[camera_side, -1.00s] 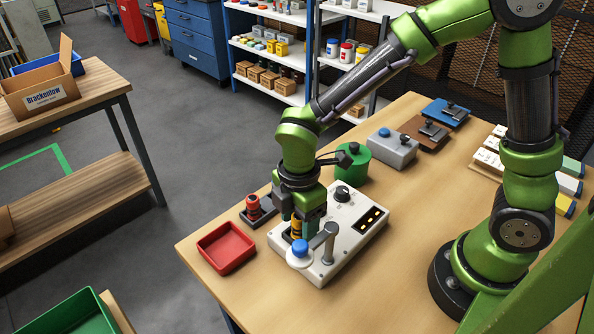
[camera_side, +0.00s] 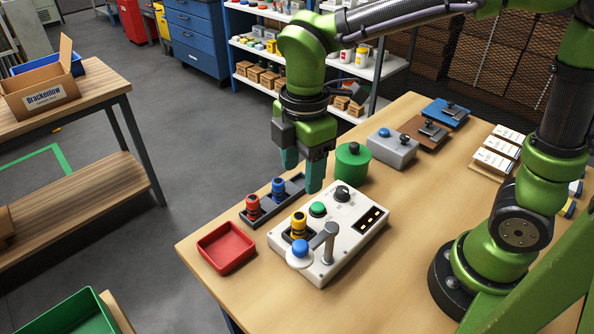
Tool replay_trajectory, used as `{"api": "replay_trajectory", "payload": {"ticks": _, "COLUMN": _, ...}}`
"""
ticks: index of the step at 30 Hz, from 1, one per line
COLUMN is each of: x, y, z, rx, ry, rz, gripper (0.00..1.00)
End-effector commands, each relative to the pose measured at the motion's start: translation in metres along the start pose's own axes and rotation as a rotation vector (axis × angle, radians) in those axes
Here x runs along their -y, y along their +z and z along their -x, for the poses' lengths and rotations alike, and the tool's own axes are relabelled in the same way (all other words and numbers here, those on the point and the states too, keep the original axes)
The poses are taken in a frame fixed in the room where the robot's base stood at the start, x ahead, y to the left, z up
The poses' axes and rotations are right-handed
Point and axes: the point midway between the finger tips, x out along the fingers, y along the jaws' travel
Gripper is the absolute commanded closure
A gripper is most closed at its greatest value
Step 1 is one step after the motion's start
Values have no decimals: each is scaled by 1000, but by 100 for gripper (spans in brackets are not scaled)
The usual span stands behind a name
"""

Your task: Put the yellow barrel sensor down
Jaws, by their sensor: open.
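The yellow barrel sensor (camera_side: 299,224), banded with black, stands upright at the left part of the white control box (camera_side: 343,243), in a dark recess behind a blue-topped post. My gripper (camera_side: 302,178) is above and behind it, fingers pointing down, open and empty. The fingers are clear of the yellow sensor. The sensor's lower end is partly hidden in the recess.
A dark rack (camera_side: 291,192) holds a red sensor (camera_side: 253,206) and a blue sensor (camera_side: 278,189). A red tray (camera_side: 227,249) lies at the table's front left. A green cylinder (camera_side: 352,165) and a grey box (camera_side: 392,150) stand behind the white box.

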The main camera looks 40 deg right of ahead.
Motion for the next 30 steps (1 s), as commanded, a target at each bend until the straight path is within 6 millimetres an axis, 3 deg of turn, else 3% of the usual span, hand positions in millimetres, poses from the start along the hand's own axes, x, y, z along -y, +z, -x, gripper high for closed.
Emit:
{"api": "replay_trajectory", "payload": {"ticks": 5, "x": 5, "y": 44, "z": 25, "rx": -101, "ry": 116, "rz": -433, "gripper": 40}}
{"api": "replay_trajectory", "payload": {"ticks": 9, "x": 17, "y": 87, "z": 41, "rx": -284, "ry": 194, "rz": -924, "gripper": 40}}
{"api": "replay_trajectory", "payload": {"ticks": 15, "x": 34, "y": 127, "z": 50, "rx": -567, "ry": 200, "rz": -1458, "gripper": 40}}
{"api": "replay_trajectory", "payload": {"ticks": 21, "x": 40, "y": 139, "z": 52, "rx": -694, "ry": 170, "rz": -1656, "gripper": 40}}
{"api": "replay_trajectory", "payload": {"ticks": 30, "x": 40, "y": 138, "z": 52, "rx": -696, "ry": 167, "rz": -1663, "gripper": 40}}
